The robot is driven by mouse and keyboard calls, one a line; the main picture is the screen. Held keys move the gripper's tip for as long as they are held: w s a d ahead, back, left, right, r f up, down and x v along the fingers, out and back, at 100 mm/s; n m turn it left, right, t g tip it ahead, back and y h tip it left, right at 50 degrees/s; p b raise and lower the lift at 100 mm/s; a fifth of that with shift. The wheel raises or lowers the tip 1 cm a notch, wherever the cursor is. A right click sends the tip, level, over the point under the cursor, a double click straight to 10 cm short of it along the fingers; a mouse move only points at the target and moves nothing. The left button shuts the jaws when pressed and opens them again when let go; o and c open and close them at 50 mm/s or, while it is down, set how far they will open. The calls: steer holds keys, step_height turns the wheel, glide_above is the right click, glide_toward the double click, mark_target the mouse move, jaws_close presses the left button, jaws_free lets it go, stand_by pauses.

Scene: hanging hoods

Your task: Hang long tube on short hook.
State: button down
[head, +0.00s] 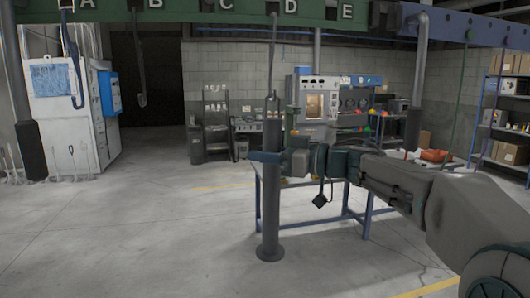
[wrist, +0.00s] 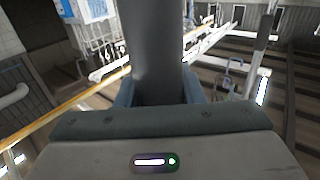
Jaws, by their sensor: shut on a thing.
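The long tube (head: 270,205) is dark grey with a wide round flange at its lower end. It is upright in the middle of the head view, in front of the workbench. My gripper (head: 267,157) is shut around its upper half. In the wrist view the tube (wrist: 152,50) rises between the blue fingers (wrist: 155,95). A thin loop shows at the tube's top. A thin hook (head: 274,50) hangs from the rail near D, directly above the tube's top; I cannot tell if they touch. Other hooks hang below A (head: 74,60) and B (head: 139,60). I cannot tell which is the short hook.
The green rail (head: 230,15) with letters runs across the top. Dark hanging cylinders are at left (head: 30,150) and right (head: 413,128). A blue-legged workbench (head: 367,212) stands behind the tube. The floor (head: 130,220) at left is clear. Shelves (head: 505,120) stand far right.

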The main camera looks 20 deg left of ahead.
steer(key=c, duration=0.9)
jaws_free()
steer(key=shift+f, duration=0.15)
